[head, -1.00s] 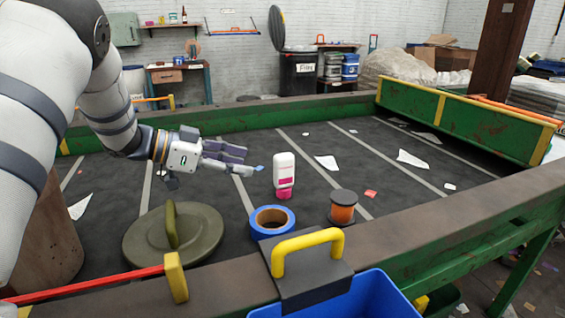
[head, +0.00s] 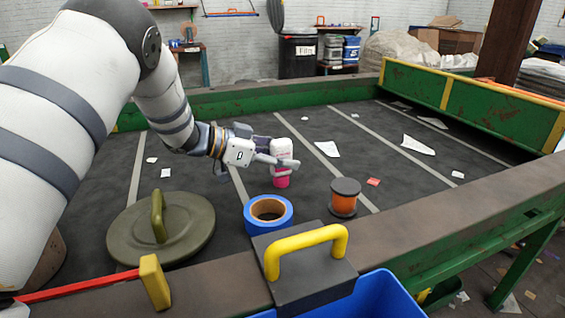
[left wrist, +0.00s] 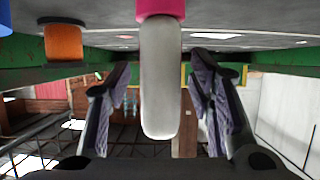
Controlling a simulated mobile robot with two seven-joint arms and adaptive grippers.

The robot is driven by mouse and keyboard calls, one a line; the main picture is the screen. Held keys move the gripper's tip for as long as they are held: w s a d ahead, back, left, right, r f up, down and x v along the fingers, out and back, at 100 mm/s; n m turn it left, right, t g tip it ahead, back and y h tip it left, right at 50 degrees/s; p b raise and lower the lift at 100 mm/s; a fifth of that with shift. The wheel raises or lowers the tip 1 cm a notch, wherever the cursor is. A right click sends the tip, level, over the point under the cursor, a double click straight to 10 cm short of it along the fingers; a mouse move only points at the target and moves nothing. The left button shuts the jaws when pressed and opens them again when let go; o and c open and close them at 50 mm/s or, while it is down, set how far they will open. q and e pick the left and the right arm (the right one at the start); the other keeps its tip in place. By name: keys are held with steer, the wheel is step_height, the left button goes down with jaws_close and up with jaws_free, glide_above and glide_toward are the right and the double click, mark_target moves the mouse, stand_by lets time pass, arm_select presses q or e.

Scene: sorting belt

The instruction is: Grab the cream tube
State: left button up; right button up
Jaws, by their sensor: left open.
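The cream tube (head: 281,181), white with a pink cap at the bottom, stands upright on the dark belt. In the left wrist view the tube (left wrist: 160,85) appears upside down, between the two fingers and apart from both. My left gripper (head: 280,156) is at the tube, its fingers around the white body and hiding part of it. In the left wrist view the left gripper (left wrist: 163,100) is open, with a gap on each side of the tube. My right gripper is not in view.
Blue tape roll (head: 268,231) and orange spool (head: 344,205) stand close in front of the tube. An olive round lid (head: 185,243) lies to the left. A black block with yellow handle (head: 312,285) and blue bin (head: 375,298) are at the front rail. Paper scraps (head: 418,146) dot the belt.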

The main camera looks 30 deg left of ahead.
arm_select(q)
steer(key=shift+s+a+r, duration=0.1)
steer(key=shift+r, duration=0.1)
jaws_close()
